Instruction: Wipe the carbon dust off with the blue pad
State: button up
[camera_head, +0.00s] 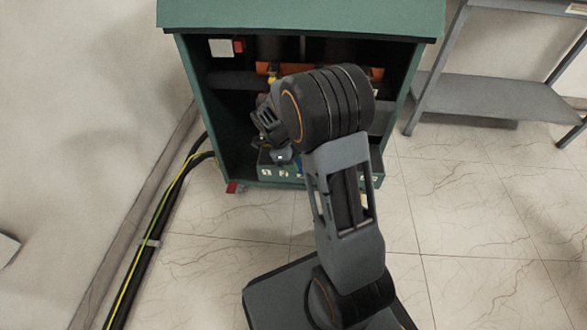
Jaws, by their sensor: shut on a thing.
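My gripper (284,157) reaches into the open front of the green cabinet (218,130), low down near the sill with white labels. It is shut on the blue pad (298,167), of which only a small blue sliver shows beside the fingers; my arm hides the rest. I cannot make out the carbon dust; the surface around the gripper is dark and partly behind my arm. Whether the pad touches a surface, I cannot tell.
Inside the cabinet are an orange bar (375,73), dark cylinders above it, and a white box with a red part (223,47). Cables (150,243) run along the floor at left. A grey shelf rack (490,95) stands at right. The tiled floor at right is clear.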

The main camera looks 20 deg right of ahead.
aim_at(268, 158)
jog(key=w, duration=0.1)
jog(key=w+d, duration=0.1)
jog(key=w, duration=0.1)
jog(key=shift+d+f, duration=0.25)
jog(key=shift+d, duration=0.15)
jog(key=shift+w+d+f+b, duration=0.25)
jog(key=shift+w+d+f, duration=0.15)
jog(key=shift+w, duration=0.25)
jog(key=shift+w+d+f+b, duration=0.3)
jog(key=shift+w+f, duration=0.15)
jog(key=shift+w, duration=0.2)
jog(key=shift+f, duration=0.4)
jog(key=shift+w+a+r, duration=0.1)
jog(key=shift+w+a, duration=0.25)
jog(key=shift+a, duration=0.25)
jog(key=shift+w+a, duration=0.35)
jog(key=shift+a, duration=0.2)
jog(key=shift+w+a, duration=0.3)
jog(key=shift+a, duration=0.25)
jog(key=shift+w+a, duration=0.25)
jog(key=shift+a, duration=0.25)
jog(key=shift+w+a, duration=0.5)
jog(key=shift+a, duration=0.3)
jog(key=shift+w+a, duration=0.45)
jog(key=shift+a, duration=0.35)
jog(key=shift+w+a, duration=0.5)
jog(key=shift+a, duration=0.3)
